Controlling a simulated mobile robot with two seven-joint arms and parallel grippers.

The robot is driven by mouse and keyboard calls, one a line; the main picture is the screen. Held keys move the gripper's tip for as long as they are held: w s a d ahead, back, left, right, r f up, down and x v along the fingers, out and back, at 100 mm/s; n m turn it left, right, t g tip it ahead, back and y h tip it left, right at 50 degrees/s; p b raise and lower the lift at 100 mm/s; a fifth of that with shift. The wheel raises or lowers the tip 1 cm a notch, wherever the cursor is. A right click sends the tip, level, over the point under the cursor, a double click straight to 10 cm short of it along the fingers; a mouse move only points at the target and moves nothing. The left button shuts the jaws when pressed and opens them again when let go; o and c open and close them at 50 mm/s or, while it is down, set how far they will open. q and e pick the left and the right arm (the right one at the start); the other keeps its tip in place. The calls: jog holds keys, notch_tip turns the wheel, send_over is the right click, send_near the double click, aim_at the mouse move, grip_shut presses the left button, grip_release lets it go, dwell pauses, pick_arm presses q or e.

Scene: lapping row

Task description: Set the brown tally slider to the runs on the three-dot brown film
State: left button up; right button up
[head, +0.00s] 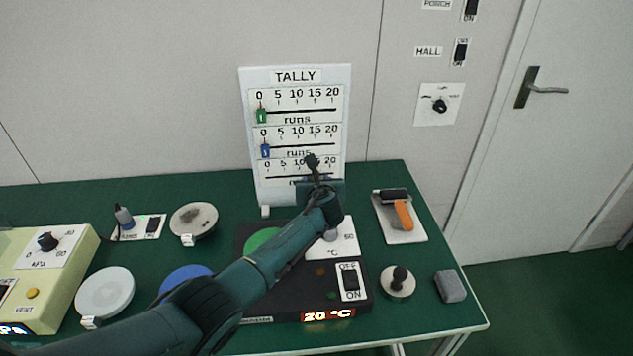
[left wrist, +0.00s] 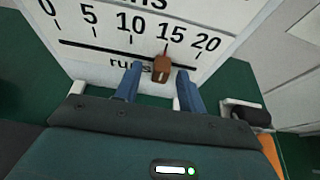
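The tally board (head: 245,130) stands at the back of the table with three slider rows. The brown slider (left wrist: 161,68) is on the lowest row; its pointer is at the 15 mark in the left wrist view. My left gripper (left wrist: 160,84) is open, with one blue finger on each side of the brown slider and gaps visible on both sides. In the head view my left gripper (head: 318,184) covers that slider. The green slider (head: 262,116) and blue slider (head: 265,151) are both at 0. I cannot make out a three-dot brown film. My right gripper is not in view.
Round dishes (head: 194,220) lie left. A tray with an orange-handled tool (head: 403,214) and a grey block (head: 450,286) lie right.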

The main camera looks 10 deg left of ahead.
pick_arm(q)
jog(key=p+v, duration=0.3)
jog(key=v, duration=1)
jog(key=shift+p, duration=0.3)
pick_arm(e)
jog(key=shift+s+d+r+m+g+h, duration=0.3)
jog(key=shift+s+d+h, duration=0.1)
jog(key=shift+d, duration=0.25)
pick_arm(q)
jog(key=shift+s+d+f, duration=0.1)
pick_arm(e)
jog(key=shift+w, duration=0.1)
